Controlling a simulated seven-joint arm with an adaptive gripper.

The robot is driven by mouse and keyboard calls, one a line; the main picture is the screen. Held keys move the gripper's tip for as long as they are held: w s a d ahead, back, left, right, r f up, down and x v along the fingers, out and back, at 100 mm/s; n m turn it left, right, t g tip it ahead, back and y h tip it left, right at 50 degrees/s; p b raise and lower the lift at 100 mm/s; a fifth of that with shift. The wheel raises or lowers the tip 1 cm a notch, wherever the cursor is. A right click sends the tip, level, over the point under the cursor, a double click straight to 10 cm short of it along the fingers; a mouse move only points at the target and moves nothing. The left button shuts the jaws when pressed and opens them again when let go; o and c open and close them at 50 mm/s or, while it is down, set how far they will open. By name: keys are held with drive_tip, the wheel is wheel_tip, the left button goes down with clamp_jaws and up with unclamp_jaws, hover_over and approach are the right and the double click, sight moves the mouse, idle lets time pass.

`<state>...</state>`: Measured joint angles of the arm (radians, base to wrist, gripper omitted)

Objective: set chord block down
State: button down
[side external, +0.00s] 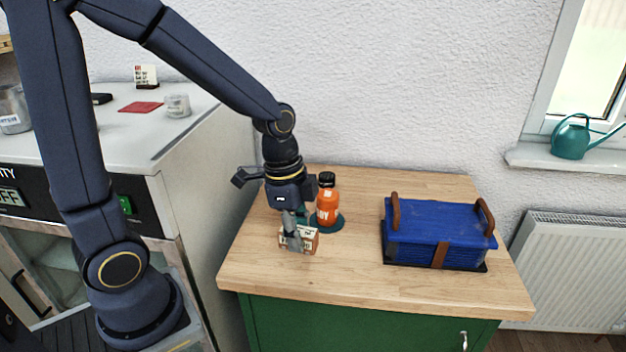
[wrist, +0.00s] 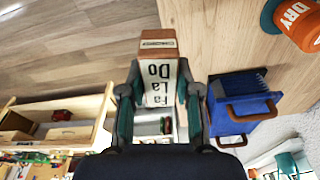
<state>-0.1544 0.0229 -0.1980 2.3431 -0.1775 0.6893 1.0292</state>
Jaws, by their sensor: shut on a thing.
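The chord block (side external: 308,236) is a small pale block with dark lettering and a brown-orange end. My gripper (side external: 292,238) points down over the wooden countertop (side external: 350,280) and is shut on the block. The block is at or just above the countertop, left of its middle; I cannot tell whether it touches. In the wrist view the chord block (wrist: 158,72) sits between the two fingers of my gripper (wrist: 161,100), its lettering facing the camera. The fingers hide part of the block in the side view.
An orange bottle (side external: 328,206) with a black cap stands on a dark green disc (side external: 338,224) close behind the block. A blue basket (side external: 435,225) with brown handles sits at the right on a dark mat. The front middle of the countertop is clear. A white cabinet (side external: 200,150) stands left.

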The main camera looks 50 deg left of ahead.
drive_tip(key=w+a+f, duration=0.1)
drive_tip(key=a+f, duration=0.1)
drive_tip(key=a, duration=0.6)
drive_tip(key=n, duration=0.2)
hover_over(273, 255)
drive_tip(key=f, duration=0.6)
drive_tip(key=shift+s+a, duration=0.2)
drive_tip(key=shift+s, duration=0.05)
drive_tip(key=shift+f, duration=2.3)
drive_tip(key=shift+f, duration=0.15)
drive_tip(key=c, duration=0.8)
unclamp_jaws()
